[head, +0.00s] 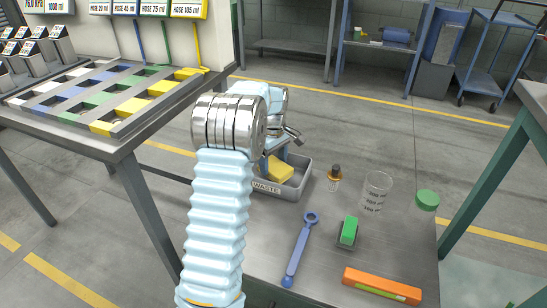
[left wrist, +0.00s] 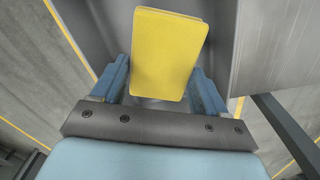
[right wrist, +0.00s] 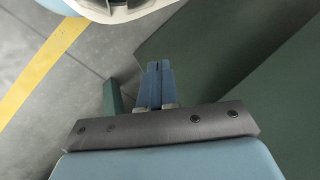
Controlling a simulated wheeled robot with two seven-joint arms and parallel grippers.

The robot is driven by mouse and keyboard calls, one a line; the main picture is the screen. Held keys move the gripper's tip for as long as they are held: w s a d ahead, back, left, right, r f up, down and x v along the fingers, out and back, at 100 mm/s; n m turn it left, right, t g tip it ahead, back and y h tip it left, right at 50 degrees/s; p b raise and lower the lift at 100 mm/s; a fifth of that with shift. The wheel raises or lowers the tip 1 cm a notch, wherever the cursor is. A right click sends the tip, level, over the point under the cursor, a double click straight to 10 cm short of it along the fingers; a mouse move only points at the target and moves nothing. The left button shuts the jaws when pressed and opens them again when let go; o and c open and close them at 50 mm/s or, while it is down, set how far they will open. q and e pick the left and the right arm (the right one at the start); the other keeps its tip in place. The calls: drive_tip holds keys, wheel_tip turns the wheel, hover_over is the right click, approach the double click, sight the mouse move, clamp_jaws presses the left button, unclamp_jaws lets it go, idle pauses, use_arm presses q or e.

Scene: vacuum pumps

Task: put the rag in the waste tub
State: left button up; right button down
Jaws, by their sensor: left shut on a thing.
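The rag (head: 284,172) is a yellow folded pad in the head view. It is within the outline of the grey waste tub (head: 266,188), which stands at the far left part of the bench. My left gripper (head: 277,165) is shut on the rag; its blue fingers sit at both sides of it in the left wrist view (left wrist: 165,85). The rag (left wrist: 168,50) shows against the grey tub inside there. I cannot tell whether it touches the tub floor. My right gripper (right wrist: 155,70) has its fingers together with nothing between them, in the right wrist view only.
On the bench (head: 325,272) are a blue wrench (head: 299,252), a dark-capped amber bottle (head: 335,178), a clear beaker (head: 376,192), a green-capped jar (head: 427,201), a green block (head: 349,231) and an orange bar (head: 382,286). A rack of coloured slots (head: 100,95) stands at left.

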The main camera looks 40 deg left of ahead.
use_arm(q)
drive_tip(key=shift+f, duration=0.2)
drive_tip(key=shift+f+b, duration=0.3)
drive_tip(key=shift+f, duration=0.4)
drive_tip(key=shift+f, duration=0.2)
idle(0.3)
drive_tip(key=o, duration=1)
drive_tip(key=shift+c, duration=0.2)
wheel_tip(320, 180, up, 14)
drive_tip(key=p, duration=0.1)
drive_tip(key=shift+f, duration=0.1)
clamp_jaws()
